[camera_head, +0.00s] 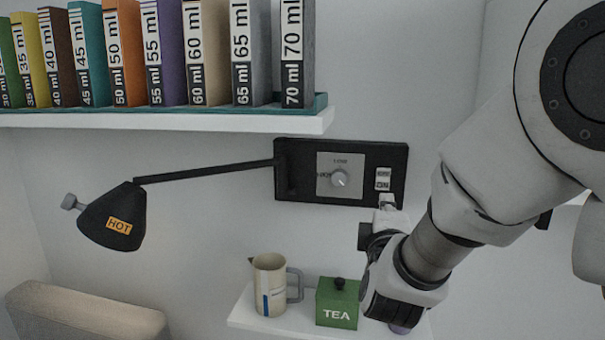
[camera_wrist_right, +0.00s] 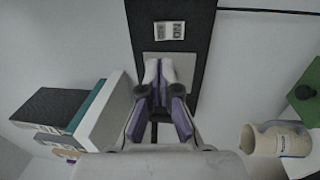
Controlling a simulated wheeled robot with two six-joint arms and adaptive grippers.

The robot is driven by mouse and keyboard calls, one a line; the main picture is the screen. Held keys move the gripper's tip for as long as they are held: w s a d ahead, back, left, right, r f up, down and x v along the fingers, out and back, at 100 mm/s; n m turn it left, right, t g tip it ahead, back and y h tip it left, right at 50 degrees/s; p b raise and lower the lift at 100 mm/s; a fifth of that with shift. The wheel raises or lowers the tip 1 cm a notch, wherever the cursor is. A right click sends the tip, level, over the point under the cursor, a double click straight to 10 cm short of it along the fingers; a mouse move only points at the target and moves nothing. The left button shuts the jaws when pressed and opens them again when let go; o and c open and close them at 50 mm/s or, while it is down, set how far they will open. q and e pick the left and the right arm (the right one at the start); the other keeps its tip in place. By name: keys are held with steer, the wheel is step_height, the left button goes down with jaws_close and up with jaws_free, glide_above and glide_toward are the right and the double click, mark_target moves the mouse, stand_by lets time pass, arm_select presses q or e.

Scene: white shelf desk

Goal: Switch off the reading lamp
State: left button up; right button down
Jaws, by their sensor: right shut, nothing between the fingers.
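The reading lamp's black shade (camera_head: 112,217), with an orange HOT label, hangs at the left in the head view. Its black arm runs to a black wall panel (camera_head: 298,187). In the right wrist view the fingertips (camera_wrist_right: 159,62) lie over the panel's grey plate, below the switch (camera_wrist_right: 170,31). The dial is hidden there. I cannot tell whether they touch.
A shelf (camera_head: 290,122) of labelled coloured books is above the panel. Below, a small shelf (camera_head: 262,324) holds a cream jug (camera_head: 269,285) and a green TEA box (camera_head: 337,303), close to my right wrist. A beige cushioned piece (camera_head: 85,312) is at lower left.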

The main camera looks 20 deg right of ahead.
mark_target(384, 174)
steer(key=p+x, duration=0.3)
steer(key=x, duration=0.7)
steer(key=shift+w+r+p, duration=0.1)
steer(key=shift+p, duration=0.3)
steer(key=shift+w+d, duration=0.25)
steer(key=shift+w, duration=0.05)
